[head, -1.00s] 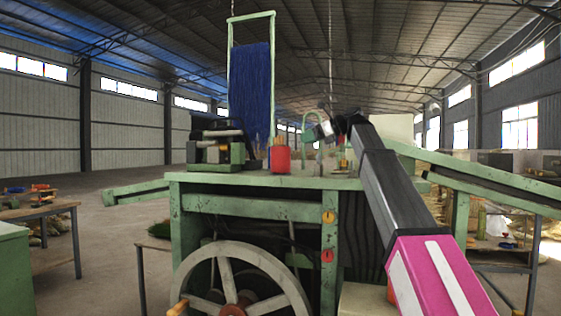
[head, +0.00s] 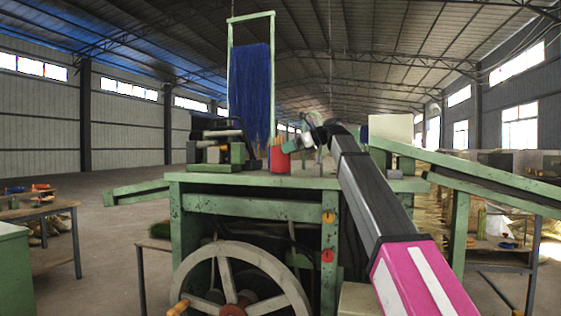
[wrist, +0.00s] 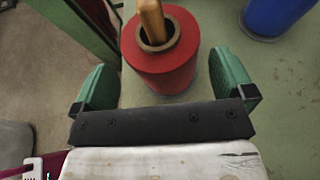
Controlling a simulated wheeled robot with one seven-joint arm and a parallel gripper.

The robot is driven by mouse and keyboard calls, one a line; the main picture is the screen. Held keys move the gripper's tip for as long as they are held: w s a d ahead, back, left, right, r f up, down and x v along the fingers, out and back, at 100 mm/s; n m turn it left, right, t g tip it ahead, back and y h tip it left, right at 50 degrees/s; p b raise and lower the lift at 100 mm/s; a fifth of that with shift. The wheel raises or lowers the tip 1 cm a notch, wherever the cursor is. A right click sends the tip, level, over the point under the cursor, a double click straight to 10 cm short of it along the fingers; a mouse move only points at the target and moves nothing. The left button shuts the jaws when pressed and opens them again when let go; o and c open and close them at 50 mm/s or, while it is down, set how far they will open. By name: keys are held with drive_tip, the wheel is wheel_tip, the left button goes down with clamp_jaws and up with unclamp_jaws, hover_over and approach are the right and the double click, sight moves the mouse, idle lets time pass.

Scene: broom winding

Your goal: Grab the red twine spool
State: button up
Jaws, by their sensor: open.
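The red twine spool (wrist: 162,58) stands upright in the wrist view, with a wooden peg (wrist: 152,20) rising from its central hole. My gripper (wrist: 160,66) is open, with one green finger on each side of the spool. Gaps show between the fingers and the spool's sides, so it is not held. In the head view the red spool (head: 279,160) stands on the green machine's tabletop (head: 225,179). My wrist is just right of the spool there, and the fingers are hard to make out.
A blue cylinder (wrist: 277,14) stands to the upper right in the wrist view, apart from the right finger. In the head view a dark machine part (head: 217,147) stands left of the spool, and a green frame (head: 250,80) with blue strands rises behind. A spoked wheel (head: 240,285) is below.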

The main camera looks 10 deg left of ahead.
drive_tip(key=shift+x, duration=1.55)
drive_tip(key=shift+w, duration=0.1)
drive_tip(key=c, duration=1.1)
drive_tip(key=shift+r, duration=0.2)
